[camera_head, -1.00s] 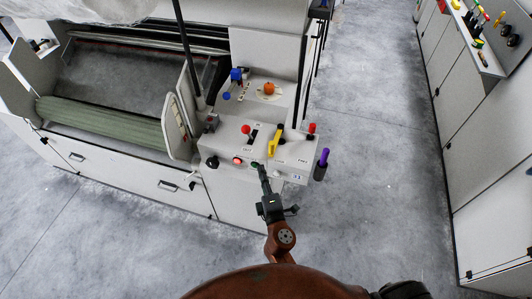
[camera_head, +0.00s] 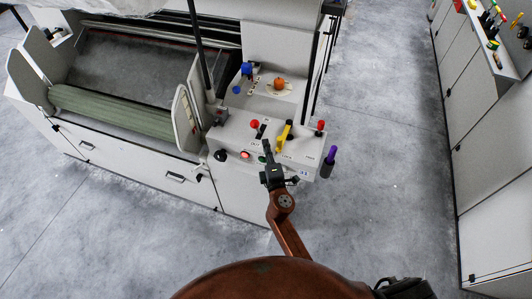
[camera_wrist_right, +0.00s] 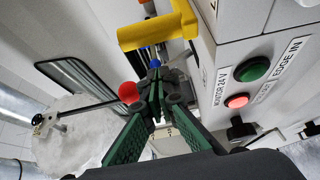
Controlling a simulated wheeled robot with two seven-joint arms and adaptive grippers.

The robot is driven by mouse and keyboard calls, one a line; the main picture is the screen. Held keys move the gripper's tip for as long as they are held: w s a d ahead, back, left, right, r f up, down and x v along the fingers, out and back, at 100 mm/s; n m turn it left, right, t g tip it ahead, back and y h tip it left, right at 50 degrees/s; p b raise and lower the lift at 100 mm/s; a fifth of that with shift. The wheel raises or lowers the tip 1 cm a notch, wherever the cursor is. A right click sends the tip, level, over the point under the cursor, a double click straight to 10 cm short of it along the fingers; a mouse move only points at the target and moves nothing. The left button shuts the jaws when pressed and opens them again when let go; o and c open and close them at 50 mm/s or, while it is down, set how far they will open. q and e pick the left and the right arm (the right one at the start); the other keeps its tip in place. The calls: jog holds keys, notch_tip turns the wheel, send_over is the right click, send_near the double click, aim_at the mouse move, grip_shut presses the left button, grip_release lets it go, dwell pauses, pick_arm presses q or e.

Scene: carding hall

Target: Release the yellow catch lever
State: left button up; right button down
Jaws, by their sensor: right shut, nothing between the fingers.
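The yellow catch lever (camera_head: 284,137) stands on the sloped top of the machine's control box (camera_head: 236,141). In the right wrist view, the yellow lever (camera_wrist_right: 158,32) is an angled bar at the top, above the fingertips. My right gripper (camera_head: 265,144) is over the front of the box, just left of the lever. Its green-padded fingers (camera_wrist_right: 157,84) are shut and empty, with their tips close below the lever. I cannot tell whether they touch it. My left gripper is not in view.
A red-knobbed lever (camera_head: 254,124) is close left of my gripper, also in the wrist view (camera_wrist_right: 129,92). A red-topped knob (camera_head: 320,126) and purple handle (camera_head: 330,156) are to the right. A green button (camera_wrist_right: 253,69) sits on the box front. The floor at right is clear.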

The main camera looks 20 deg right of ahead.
jog(key=d, duration=0.1)
jog(key=s+d, duration=0.1)
jog(key=shift+s+d, duration=0.15)
jog(key=shift+d, duration=0.25)
jog(key=shift+s+d+p, duration=0.1)
jog(key=shift+d+p, duration=0.05)
jog(key=shift+p, duration=0.15)
